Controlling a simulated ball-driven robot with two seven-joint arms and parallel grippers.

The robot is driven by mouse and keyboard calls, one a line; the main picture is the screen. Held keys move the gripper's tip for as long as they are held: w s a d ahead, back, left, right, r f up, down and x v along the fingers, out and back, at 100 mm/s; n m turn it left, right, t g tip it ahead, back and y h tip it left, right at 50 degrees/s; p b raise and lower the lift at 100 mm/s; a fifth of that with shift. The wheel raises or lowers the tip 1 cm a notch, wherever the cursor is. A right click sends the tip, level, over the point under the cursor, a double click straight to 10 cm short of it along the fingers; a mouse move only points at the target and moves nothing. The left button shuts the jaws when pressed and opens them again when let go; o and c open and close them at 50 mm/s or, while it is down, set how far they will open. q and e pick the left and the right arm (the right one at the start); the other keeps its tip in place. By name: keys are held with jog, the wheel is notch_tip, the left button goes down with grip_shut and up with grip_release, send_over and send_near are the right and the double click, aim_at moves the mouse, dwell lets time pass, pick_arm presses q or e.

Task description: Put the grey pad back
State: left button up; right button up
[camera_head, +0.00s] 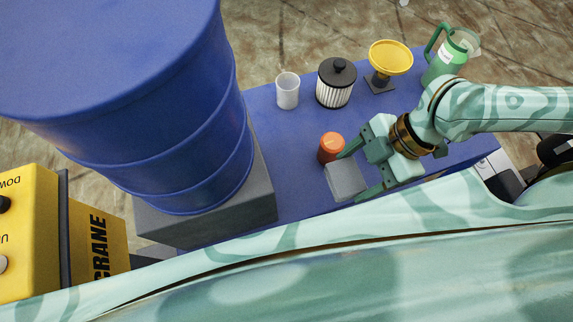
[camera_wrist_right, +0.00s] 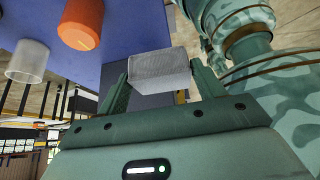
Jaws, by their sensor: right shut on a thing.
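The grey pad (camera_head: 346,180) is a small light-grey block near the front edge of the blue table (camera_head: 290,190). My right gripper (camera_head: 362,174) is shut on it, with one finger at each side. In the right wrist view the grey pad (camera_wrist_right: 160,69) sits between the two fingertips (camera_wrist_right: 160,80). I cannot tell whether the pad touches the table. An orange canister (camera_head: 331,147) stands just behind the pad, and it also shows in the right wrist view (camera_wrist_right: 80,25). My left gripper is not in view.
A large blue drum (camera_head: 170,120) stands on a grey block (camera_head: 240,205) at the left. A yellow crane box (camera_head: 95,245) is at lower left.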

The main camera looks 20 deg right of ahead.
jog(key=w+a+f+b, duration=0.2)
jog(key=w+f, duration=0.1)
jog(key=w+a+f+b, duration=0.1)
jog(key=w+a+f, duration=0.2)
jog(key=w, duration=0.1)
jog(key=w+a+f+b, duration=0.2)
jog(key=w+a+f, duration=0.1)
jog(key=shift+w+f+b, duration=0.15)
jog(key=shift+w+b, duration=0.1)
jog(key=shift+b, duration=0.1)
jog(key=f+b, duration=0.1)
jog(key=f, duration=0.1)
jog(key=f+b, duration=0.1)
jog(key=f, duration=0.1)
jog(key=shift+w+a, duration=0.1)
jog(key=shift+w, duration=0.1)
jog(key=shift+r, duration=0.15)
jog(key=o, duration=0.9)
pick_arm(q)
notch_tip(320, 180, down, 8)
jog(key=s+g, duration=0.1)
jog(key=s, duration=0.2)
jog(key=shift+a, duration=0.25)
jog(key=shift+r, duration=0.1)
pick_arm(e)
jog(key=shift+r, duration=0.1)
